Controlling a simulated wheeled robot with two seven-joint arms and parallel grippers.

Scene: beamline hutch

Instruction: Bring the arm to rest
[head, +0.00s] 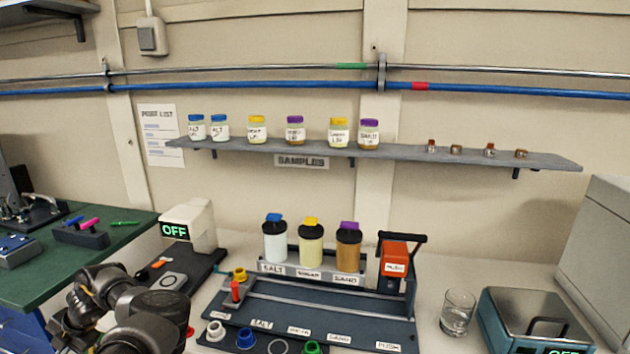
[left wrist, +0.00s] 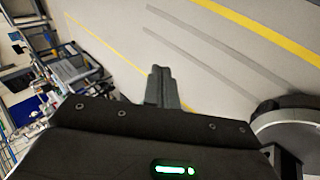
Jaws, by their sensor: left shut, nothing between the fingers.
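My left arm (head: 130,312) shows as dark joints at the bottom left of the head view, in front of the bench; its gripper is outside that view. In the left wrist view my left gripper (left wrist: 162,86) is shut and empty, its two fingers together over the pale floor (left wrist: 215,85). Nothing touches the fingertips there. My right arm and gripper are in neither view.
Near the arm are a green-topped table (head: 120,245), a device reading OFF (head: 188,226) and a dark tray (head: 310,305). Behind the tray stand three capped bottles (head: 311,246). A glass beaker (head: 458,312) is to the right. A shelf (head: 400,152) holds jars.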

